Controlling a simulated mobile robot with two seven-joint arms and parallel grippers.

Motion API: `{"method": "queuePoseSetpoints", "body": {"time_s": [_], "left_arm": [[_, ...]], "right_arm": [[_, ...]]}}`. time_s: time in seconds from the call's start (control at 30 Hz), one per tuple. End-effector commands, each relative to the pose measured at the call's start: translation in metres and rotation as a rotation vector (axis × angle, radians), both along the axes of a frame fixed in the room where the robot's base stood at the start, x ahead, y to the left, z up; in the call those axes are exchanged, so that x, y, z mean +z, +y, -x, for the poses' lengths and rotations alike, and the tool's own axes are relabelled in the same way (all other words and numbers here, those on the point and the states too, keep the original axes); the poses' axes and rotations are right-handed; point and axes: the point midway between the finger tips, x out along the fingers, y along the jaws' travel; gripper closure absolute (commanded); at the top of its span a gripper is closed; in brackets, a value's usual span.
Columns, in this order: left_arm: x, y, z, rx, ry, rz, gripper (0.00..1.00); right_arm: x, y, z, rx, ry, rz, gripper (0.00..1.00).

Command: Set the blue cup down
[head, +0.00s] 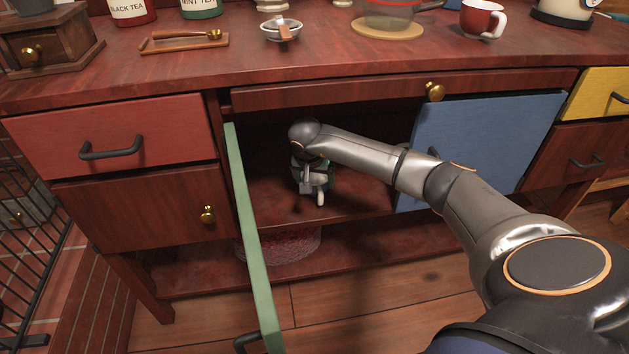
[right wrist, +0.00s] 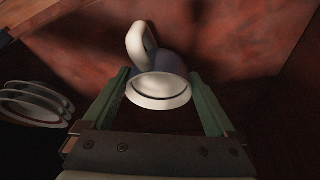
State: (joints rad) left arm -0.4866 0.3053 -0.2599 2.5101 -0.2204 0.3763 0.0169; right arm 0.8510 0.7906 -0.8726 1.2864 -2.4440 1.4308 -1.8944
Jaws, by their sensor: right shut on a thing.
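The blue cup (right wrist: 172,64) shows in the right wrist view as a dark blue body with a white rim and white handle. It sits between the green fingers of my right gripper (right wrist: 160,92), which is shut on it. In the head view my right gripper (head: 313,180) is inside the open middle compartment of the cabinet, just above its floor (head: 345,205). A white part of the cup (head: 320,197) shows below it; the arm hides most of the rest. I cannot tell whether the cup touches the floor. My left gripper is not in view.
A green door (head: 250,230) stands open left of the compartment, and a blue door (head: 485,140) is at its right. Stacked white plates (right wrist: 35,103) lie left of the gripper in the wrist view. The counter (head: 350,60) above holds jars and a red cup (head: 480,20).

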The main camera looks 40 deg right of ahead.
Motion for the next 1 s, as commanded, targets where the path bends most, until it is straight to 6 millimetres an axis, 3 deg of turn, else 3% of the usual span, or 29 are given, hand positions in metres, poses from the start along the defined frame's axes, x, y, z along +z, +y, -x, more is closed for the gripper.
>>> {"method": "queuePoseSetpoints", "body": {"time_s": [0.17,0.2,0.23,0.5,0.7,1.0], "left_arm": [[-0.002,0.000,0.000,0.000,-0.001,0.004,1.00],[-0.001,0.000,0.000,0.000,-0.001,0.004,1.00],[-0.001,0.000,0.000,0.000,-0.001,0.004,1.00],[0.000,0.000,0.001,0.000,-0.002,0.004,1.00],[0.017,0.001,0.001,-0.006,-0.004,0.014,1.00],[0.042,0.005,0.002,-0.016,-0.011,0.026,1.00]], "right_arm": [[-0.003,0.000,0.000,-0.001,-0.001,0.001,0.74],[-0.003,0.000,0.000,-0.001,0.000,0.000,0.05],[-0.003,0.000,0.000,-0.001,0.000,0.000,0.02],[-0.002,0.000,0.000,-0.001,0.000,0.000,0.00],[0.019,0.004,0.003,0.001,-0.002,0.001,0.00],[0.015,0.056,0.044,0.006,0.002,0.000,0.00]]}}
